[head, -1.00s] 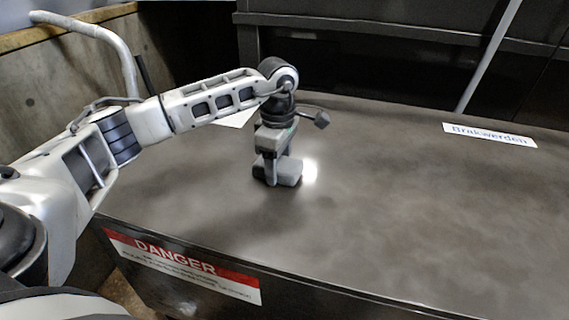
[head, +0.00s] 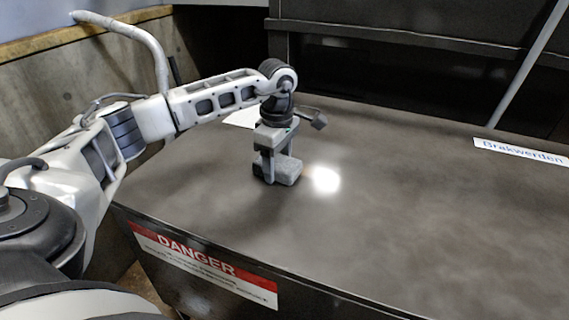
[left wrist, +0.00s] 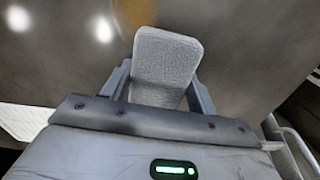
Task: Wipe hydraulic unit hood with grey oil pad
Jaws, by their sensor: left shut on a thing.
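The hydraulic unit hood (head: 420,210) is a broad, dark grey-brown flat top with smudgy patches. My left gripper (head: 276,172) points down over its left part and is shut on the grey oil pad (head: 288,170). The pad is at the hood surface; whether it presses on it I cannot tell. In the left wrist view the grey pad (left wrist: 167,62) is a rounded, textured block between the two fingers of the left gripper (left wrist: 160,88). A brownish patch (left wrist: 135,12) shows on the hood just beyond the pad. My right gripper is not in view.
A label reading "Brakwerden" (head: 520,152) lies on the hood at the right. A white sheet (head: 242,118) lies behind my left wrist. A red and white DANGER sign (head: 205,264) is on the front side. A dark structure (head: 400,70) stands behind, with a slanted grey pole (head: 528,65).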

